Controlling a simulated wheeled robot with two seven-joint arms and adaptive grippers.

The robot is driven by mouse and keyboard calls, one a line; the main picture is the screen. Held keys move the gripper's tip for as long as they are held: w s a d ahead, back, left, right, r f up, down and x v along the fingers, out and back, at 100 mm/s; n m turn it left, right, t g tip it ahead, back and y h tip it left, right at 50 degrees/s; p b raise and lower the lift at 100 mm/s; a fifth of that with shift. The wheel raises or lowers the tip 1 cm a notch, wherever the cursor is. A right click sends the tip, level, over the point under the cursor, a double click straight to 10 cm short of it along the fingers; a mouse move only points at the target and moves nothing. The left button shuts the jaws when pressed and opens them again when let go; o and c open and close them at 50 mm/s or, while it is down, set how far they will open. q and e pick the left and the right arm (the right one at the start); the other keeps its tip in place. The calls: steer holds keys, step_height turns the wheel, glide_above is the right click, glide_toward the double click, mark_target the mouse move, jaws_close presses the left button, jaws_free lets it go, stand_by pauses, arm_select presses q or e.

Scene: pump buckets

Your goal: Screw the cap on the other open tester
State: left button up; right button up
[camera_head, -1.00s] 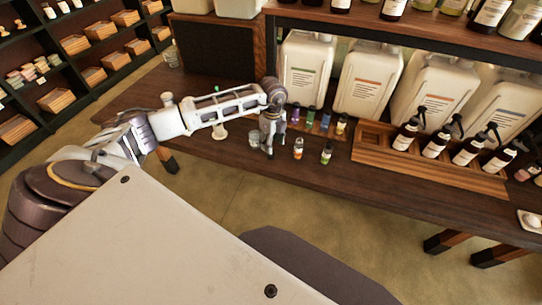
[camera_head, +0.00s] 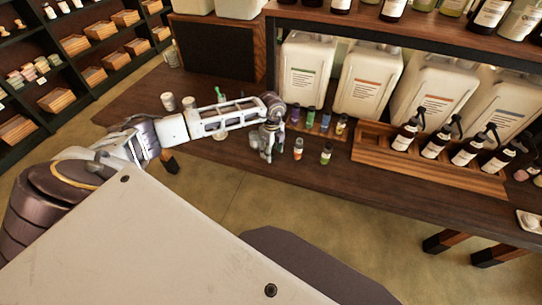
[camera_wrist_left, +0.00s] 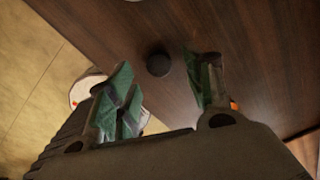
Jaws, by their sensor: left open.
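My left gripper (camera_head: 267,155) is at the front part of the dark wood table, left of the small testers. In the left wrist view its two fingers (camera_wrist_left: 165,95) are apart with nothing held between them. A small round black cap (camera_wrist_left: 159,64) shows beyond the gap, over the table. A tester with an orange label (camera_head: 298,149) stands just right of the gripper, and one with a green label (camera_head: 326,154) stands farther right. Their tops are too small to tell capped from open. An orange bit (camera_wrist_left: 234,104) shows beside the right finger. My right gripper is not in view.
Several more small testers (camera_head: 310,119) stand behind, before large white jugs (camera_head: 306,72). A wooden rack (camera_head: 375,150) with pump bottles is to the right. White containers (camera_head: 168,101) and a green-tipped bottle (camera_head: 219,93) stand left, near my arm. The table's front edge is close.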

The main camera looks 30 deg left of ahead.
arm_select(q)
steer(key=shift+f, duration=0.95)
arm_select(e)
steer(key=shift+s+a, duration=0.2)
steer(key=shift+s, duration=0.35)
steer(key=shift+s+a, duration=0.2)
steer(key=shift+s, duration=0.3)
arm_select(q)
steer(key=c, duration=0.6)
steer(key=shift+c, duration=0.6)
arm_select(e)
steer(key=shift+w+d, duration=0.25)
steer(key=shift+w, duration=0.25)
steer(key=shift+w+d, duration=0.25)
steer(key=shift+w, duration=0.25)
